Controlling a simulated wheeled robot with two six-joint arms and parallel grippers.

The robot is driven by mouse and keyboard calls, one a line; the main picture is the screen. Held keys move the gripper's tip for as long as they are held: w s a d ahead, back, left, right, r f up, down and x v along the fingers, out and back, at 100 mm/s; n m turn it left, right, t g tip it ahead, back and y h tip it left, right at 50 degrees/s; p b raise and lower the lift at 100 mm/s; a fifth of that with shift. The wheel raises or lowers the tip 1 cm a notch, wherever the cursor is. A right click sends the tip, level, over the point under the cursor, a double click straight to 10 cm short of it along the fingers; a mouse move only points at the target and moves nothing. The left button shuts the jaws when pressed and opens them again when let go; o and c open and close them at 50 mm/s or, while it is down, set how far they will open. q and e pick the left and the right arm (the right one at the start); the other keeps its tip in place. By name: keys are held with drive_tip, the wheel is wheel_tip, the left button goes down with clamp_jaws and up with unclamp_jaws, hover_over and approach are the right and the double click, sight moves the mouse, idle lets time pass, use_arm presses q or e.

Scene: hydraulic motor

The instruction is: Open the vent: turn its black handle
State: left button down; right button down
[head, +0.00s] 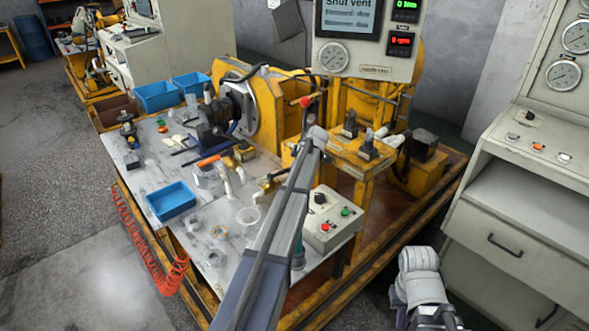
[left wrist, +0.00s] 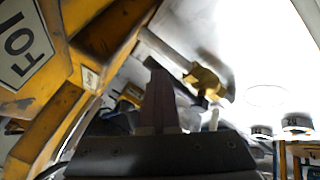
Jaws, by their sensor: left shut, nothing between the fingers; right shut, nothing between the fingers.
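A small yellow fitting with a dark part (head: 271,182) stands on the grey bench top (head: 160,160), just left of my left arm in the head view. A yellow fitting with a dark piece also shows in the left wrist view (left wrist: 205,80), right of the fingertips. I cannot tell for certain which part is the vent's black handle. My left gripper (left wrist: 160,75) is shut and empty, apart from the fitting in the picture. In the head view my left forearm hides it. My right arm is at the lower right; its gripper does not show.
A yellow stand (head: 358,160) with black-topped fittings is behind my left arm. A control box (head: 331,221) stands right of it. The screen (head: 348,16) reads "Shut vent". Blue bins (head: 171,200) and loose rings lie at left. A grey cabinet (head: 520,200) stands at right.

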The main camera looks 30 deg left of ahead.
use_arm(q)
drive_tip(key=shift+w+a, duration=0.3)
idle(0.5)
